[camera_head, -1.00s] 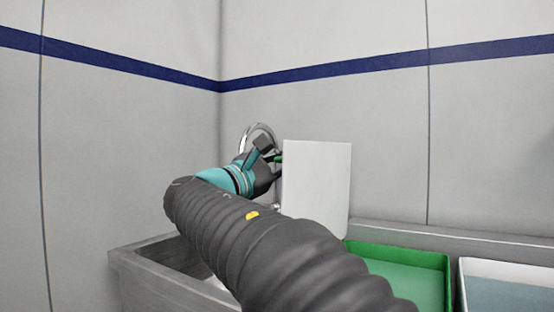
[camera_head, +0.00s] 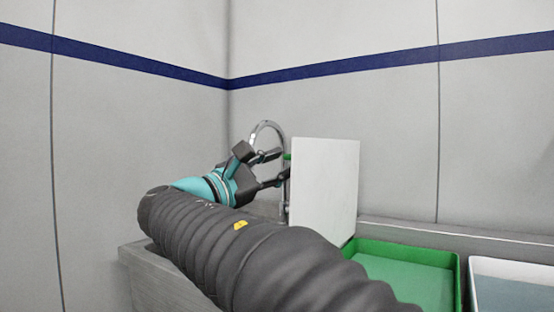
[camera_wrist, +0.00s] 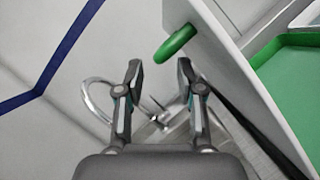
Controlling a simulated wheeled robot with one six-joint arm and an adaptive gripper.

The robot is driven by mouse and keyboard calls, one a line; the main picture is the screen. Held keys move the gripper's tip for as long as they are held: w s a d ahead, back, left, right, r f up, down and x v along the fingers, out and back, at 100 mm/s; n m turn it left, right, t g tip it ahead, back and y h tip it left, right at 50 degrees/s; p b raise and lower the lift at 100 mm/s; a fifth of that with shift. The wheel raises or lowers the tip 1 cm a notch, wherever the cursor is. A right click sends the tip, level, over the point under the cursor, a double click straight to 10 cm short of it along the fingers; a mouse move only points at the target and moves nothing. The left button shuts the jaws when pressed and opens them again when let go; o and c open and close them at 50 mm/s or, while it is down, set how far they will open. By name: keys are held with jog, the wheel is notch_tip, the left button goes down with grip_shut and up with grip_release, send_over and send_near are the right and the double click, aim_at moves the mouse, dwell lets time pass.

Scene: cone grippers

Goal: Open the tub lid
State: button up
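The tub lid (camera_head: 325,190) is a white panel. It stands upright on edge at the left side of the green tub (camera_head: 405,253). A green handle (camera_wrist: 175,43) sticks out from the lid's left face; only a bit of it shows in the head view (camera_head: 287,157). My gripper (camera_wrist: 160,72) is open, its two dark fingers spread apart with nothing between them. In the wrist view the handle lies just beyond the fingertips, apart from them. In the head view my gripper (camera_head: 284,167) is left of the lid. My arm hides part of the tub.
A curved metal tap (camera_head: 268,125) stands behind my gripper, and also shows left of the fingers in the wrist view (camera_wrist: 88,95). A metal basin (camera_head: 145,270) is below. A white container (camera_head: 515,268) stands right of the tub. Walls close the back and left.

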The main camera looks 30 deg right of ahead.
jog(key=v, duration=0.6)
jog(key=shift+a, duration=0.35)
jog(key=shift+s+f, duration=0.15)
